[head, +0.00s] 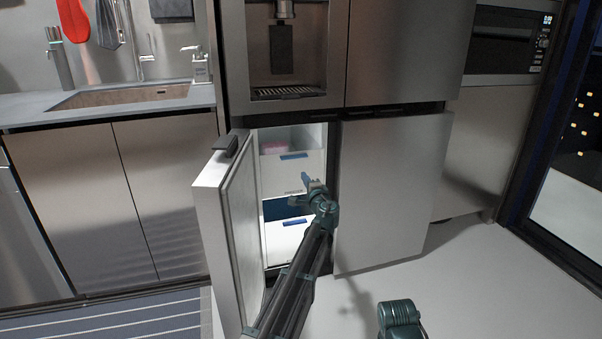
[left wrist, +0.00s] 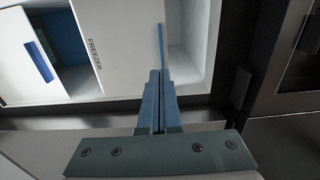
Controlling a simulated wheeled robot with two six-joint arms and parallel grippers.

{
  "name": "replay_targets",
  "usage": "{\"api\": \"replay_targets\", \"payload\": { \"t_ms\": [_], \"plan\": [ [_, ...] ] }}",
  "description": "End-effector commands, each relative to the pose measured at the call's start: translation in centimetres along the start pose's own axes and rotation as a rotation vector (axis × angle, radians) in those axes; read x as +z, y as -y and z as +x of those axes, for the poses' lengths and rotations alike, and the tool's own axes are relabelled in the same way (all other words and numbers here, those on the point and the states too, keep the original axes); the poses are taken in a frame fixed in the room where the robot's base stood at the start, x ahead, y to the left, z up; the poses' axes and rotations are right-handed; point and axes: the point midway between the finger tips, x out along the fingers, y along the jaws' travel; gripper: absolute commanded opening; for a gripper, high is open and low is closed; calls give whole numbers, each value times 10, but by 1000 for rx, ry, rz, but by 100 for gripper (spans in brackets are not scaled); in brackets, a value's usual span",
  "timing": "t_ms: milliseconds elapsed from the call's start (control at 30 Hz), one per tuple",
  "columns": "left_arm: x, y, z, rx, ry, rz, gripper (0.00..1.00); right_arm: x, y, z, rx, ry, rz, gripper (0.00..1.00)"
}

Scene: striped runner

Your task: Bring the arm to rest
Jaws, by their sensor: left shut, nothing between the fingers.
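My left gripper (head: 306,182) reaches into the opening of the steel fridge's lower left compartment. Its two blue fingers are shut together with nothing between them, as the left wrist view (left wrist: 159,76) shows. Ahead of them is a white drawer front (left wrist: 120,45) marked FREEZER; a blue strip beyond the fingertips is partly hidden by them. In the head view the compartment holds white drawers (head: 278,172) with blue handles. I cannot tell whether the fingers touch a drawer.
The fridge's lower left door (head: 222,215) stands open, left of my left arm. The lower right door (head: 392,190) is right of the opening. A counter with a sink (head: 125,95) stands at the left. A striped runner (head: 110,318) lies on the floor; pale floor at right is clear.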

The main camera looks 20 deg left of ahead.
Motion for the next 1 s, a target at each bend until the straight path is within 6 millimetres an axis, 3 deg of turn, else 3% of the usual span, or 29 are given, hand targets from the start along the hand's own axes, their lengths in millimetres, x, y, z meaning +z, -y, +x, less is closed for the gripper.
{"api": "replay_targets", "payload": {
  "t_ms": [333, 467, 567, 800, 1000],
  "plan": [
    [2, -1, -12, 12, 8, -16, 0, 0, 0, -1, 0, 0, 0, 48],
    [15, -14, -52, 100, 71, -122, 0, 0, -1, -9, 0, 0, 0, 48],
    [31, -41, -108, 251, 163, -253, 0, 1, -2, -17, 1, 0, -1, 48],
    [54, -118, -264, 712, 369, -453, 0, 2, -4, -34, 2, 1, -2, 48],
    [63, -155, -389, 1068, 478, -479, 0, 3, -5, -44, 2, 1, -3, 48]
  ]
}}
